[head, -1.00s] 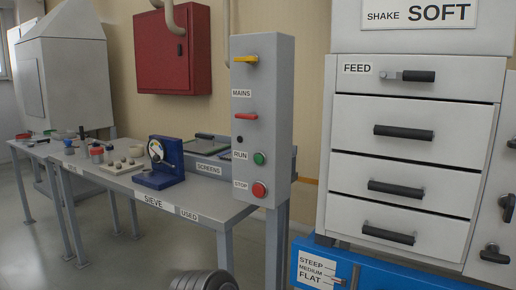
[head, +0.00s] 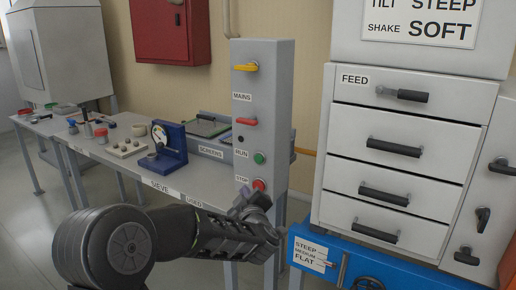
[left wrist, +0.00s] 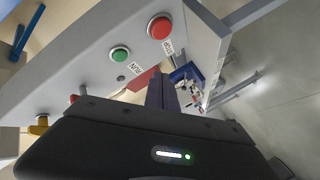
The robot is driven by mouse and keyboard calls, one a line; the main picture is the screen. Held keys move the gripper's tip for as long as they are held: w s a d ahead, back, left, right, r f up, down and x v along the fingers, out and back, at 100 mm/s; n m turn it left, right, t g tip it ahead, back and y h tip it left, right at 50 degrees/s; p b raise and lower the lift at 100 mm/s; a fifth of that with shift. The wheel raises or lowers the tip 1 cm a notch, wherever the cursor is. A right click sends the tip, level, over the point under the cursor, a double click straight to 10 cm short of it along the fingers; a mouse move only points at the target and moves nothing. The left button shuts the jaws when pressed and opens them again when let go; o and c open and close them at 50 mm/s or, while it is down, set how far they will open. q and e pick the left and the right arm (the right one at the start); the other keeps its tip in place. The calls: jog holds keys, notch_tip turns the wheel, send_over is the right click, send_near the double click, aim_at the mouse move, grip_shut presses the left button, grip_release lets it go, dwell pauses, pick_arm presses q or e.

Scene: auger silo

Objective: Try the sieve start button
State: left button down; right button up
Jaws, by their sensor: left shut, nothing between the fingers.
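A tall grey control box (head: 270,80) stands at the right end of the table. It has a green button labelled RUN (head: 259,158) and, below it, a red button labelled STOP (head: 259,184). In the left wrist view the green button (left wrist: 119,54) and the red button (left wrist: 160,27) both show uncovered. My left gripper (head: 248,200) is shut and empty, in front of the lower part of the box near the STOP button. Its closed fingers (left wrist: 162,90) show apart from both buttons in the wrist view. My right gripper is out of view.
The box also carries a yellow MAINS handle (head: 245,67) and a red handle (head: 245,122). A blue gauge stand (head: 170,146) and small items stand on the table left of the box. A white drawer cabinet (head: 400,150) on a blue base (head: 350,260) stands to the right.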

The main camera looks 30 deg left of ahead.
aim_at(259, 159)
pick_arm(q)
jog(key=shift+n+y, duration=0.6)
jog(key=shift+n, duration=0.1)
jog(key=r, duration=0.1)
jog(key=s+a+r, duration=0.1)
jog(key=r, duration=0.1)
jog(key=a+r, duration=0.1)
jog(key=r, duration=0.1)
jog(key=shift+s+a+p, duration=0.1)
jog(key=shift+s+p, duration=0.05)
jog(key=shift+p, duration=0.15)
jog(key=shift+w+a+p, duration=0.1)
jog(key=shift+w+p, duration=1)
jog(key=shift+w, duration=3.3)
jog(key=shift+w, duration=0.1)
jog(key=shift+w, duration=0.3)
